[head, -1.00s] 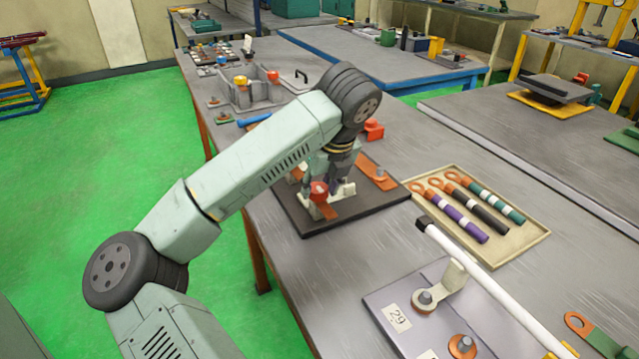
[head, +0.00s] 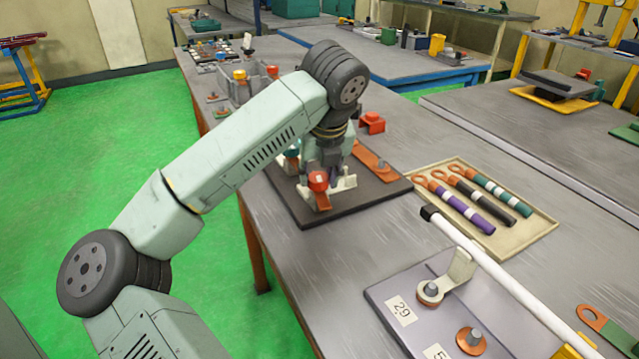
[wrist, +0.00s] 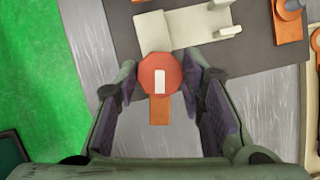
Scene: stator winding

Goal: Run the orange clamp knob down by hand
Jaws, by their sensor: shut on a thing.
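The orange-red clamp knob (head: 318,180) stands at the near edge of a dark base plate (head: 294,209). In the wrist view the knob (wrist: 173,68) is a many-sided disc with a white mark on top. An orange strip (wrist: 160,111) runs out below it. My gripper (wrist: 161,76) points down over the knob, its two purple-lined fingers on either side, with the tips shut on it. In the head view my gripper (head: 322,165) is at the knob and partly hidden by my arm. A pale bracket (wrist: 182,28) sits just beyond the knob.
A second orange strip with a bolt (head: 372,160) lies on the plate's far side, with a red block (head: 371,122) behind. A tan tray (head: 512,238) holds striped rods to the right. A white bar (head: 500,285) lies nearer.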

